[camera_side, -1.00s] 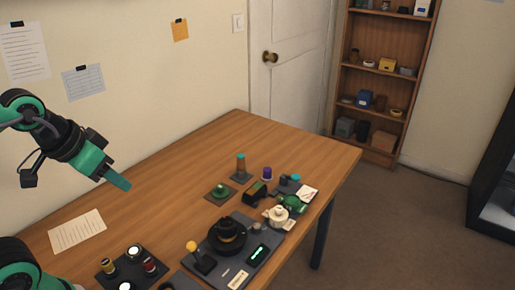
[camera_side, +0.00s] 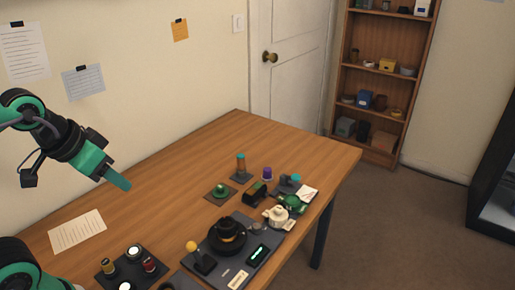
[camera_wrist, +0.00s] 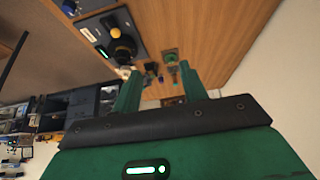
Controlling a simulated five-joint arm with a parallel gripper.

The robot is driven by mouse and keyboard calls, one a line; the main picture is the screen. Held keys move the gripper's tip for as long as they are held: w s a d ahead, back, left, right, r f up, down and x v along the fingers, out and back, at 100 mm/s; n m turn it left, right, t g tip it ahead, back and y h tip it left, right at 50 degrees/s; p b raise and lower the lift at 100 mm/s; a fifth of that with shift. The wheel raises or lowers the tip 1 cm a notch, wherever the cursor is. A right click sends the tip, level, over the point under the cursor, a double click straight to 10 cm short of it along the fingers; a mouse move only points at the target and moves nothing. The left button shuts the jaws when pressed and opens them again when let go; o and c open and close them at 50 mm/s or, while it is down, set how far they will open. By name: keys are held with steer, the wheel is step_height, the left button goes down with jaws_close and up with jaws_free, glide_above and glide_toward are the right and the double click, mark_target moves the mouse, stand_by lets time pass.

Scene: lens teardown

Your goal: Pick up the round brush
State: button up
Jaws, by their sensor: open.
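A small upright cylinder (camera_side: 241,163) with a brownish body and a grey-teal top stands on a dark square pad towards the back of the table. It may be the round brush, but it is too small to be sure. My gripper (camera_side: 121,183) is in the air at the left, well away from it, above the table's left part. In the wrist view, its two green fingers (camera_wrist: 159,70) are apart with nothing held between them. Several small parts show far off beyond the fingertips.
A dark tray (camera_side: 222,272) with a black round part (camera_side: 227,236) and a yellow knob (camera_side: 191,246) lies at the front. A green round piece (camera_side: 221,188), a purple-topped jar (camera_side: 267,173) and a white pot (camera_side: 278,214) stand nearby.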

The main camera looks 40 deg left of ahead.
steer(key=shift+o, duration=0.7)
steer(key=shift+w+r, duration=0.1)
